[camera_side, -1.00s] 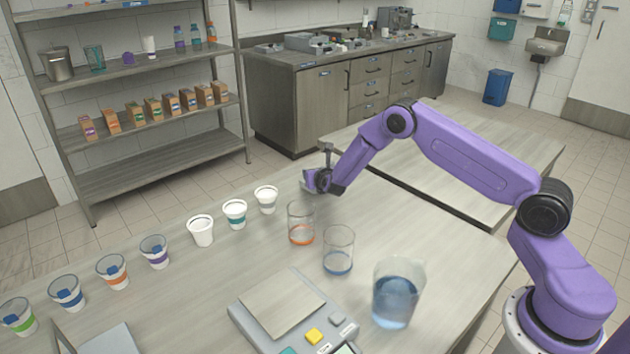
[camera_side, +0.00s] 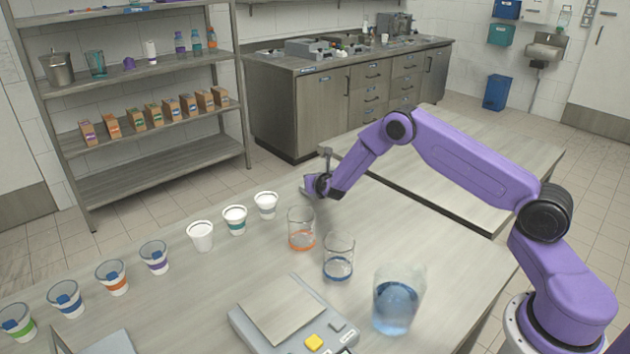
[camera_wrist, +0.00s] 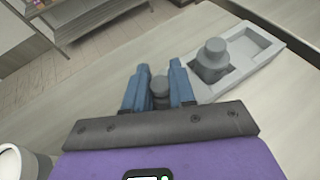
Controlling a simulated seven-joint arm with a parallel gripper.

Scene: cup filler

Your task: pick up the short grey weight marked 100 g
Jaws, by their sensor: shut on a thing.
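My gripper (camera_wrist: 158,72) has its two blue fingers closed on a small dark grey weight (camera_wrist: 159,87), seen between them in the wrist view. Its marking cannot be read. A larger grey knobbed weight (camera_wrist: 212,62) stands in a compartment of a light grey tray (camera_wrist: 250,42), just to the right of the fingers. In the side view my gripper (camera_side: 318,186) is low at the table's far edge, and the weights and tray are hidden or too small to make out. Whether the held weight touches the surface below cannot be told.
A clear beaker with an orange band (camera_side: 301,230), one with a blue band (camera_side: 338,258) and a jug of blue liquid (camera_side: 396,302) stand near my arm. A white cup (camera_side: 266,206) is left of my gripper, in a row of several cups. A scale (camera_side: 280,310) is in front.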

